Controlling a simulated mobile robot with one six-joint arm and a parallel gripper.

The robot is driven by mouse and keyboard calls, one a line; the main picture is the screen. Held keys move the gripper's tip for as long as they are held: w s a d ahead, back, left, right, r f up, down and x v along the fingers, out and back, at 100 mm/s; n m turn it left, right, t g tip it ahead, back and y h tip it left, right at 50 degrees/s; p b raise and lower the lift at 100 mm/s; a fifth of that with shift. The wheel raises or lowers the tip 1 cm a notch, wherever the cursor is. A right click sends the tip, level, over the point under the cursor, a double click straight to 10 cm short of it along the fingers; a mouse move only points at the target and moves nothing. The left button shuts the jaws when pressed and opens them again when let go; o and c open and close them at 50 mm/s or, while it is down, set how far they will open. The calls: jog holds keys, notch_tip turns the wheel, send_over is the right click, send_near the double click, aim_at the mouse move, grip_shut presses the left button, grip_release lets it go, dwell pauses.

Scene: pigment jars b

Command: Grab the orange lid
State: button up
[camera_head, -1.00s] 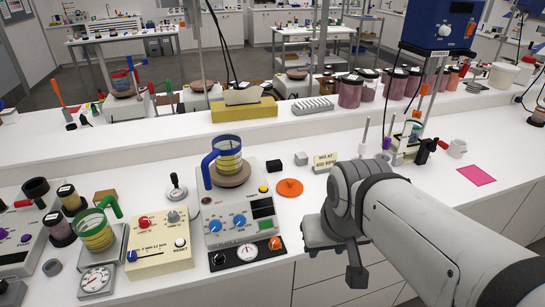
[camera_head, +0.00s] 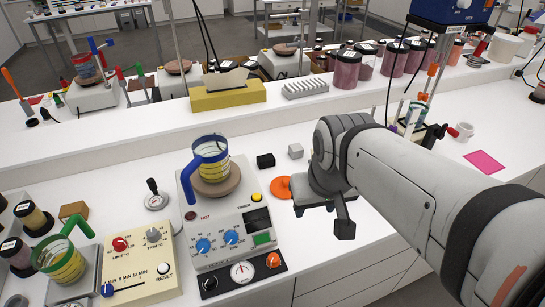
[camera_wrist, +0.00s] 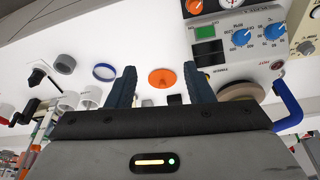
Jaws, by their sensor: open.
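The orange lid (camera_head: 281,187) is a flat round disc with a small raised knob, lying on the white bench just right of the hotplate stirrer. In the wrist view the whole lid (camera_wrist: 162,78) shows ahead, framed between the two dark blue fingertips of my gripper (camera_wrist: 161,84). The fingers are apart with nothing between them, and the lid looks to lie beyond their tips.
The stirrer (camera_head: 230,225) carries a beaker with a blue handle (camera_head: 210,158) left of the lid. A black block (camera_head: 265,160) and a grey cube (camera_head: 296,150) sit behind the lid.

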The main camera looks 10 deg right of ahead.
jog(key=w+f+n+g+b, duration=0.2)
jog(key=w+f+n+b, duration=0.1)
jog(key=w, duration=1)
jog(key=n+g+b, duration=0.1)
jog(key=n+b, duration=0.1)
jog(key=n, duration=0.1)
send_over(286, 180)
jog(key=f, duration=0.9)
jog(key=shift+s+d+f, duration=0.15)
jog(key=shift+s+f, duration=0.1)
jog(key=shift+s, duration=0.1)
jog(key=f, duration=0.5)
jog(key=w+f+p, duration=0.1)
jog(key=f, duration=0.1)
jog(key=shift+a+f, duration=0.2)
jog(key=shift+f, duration=0.15)
grip_shut()
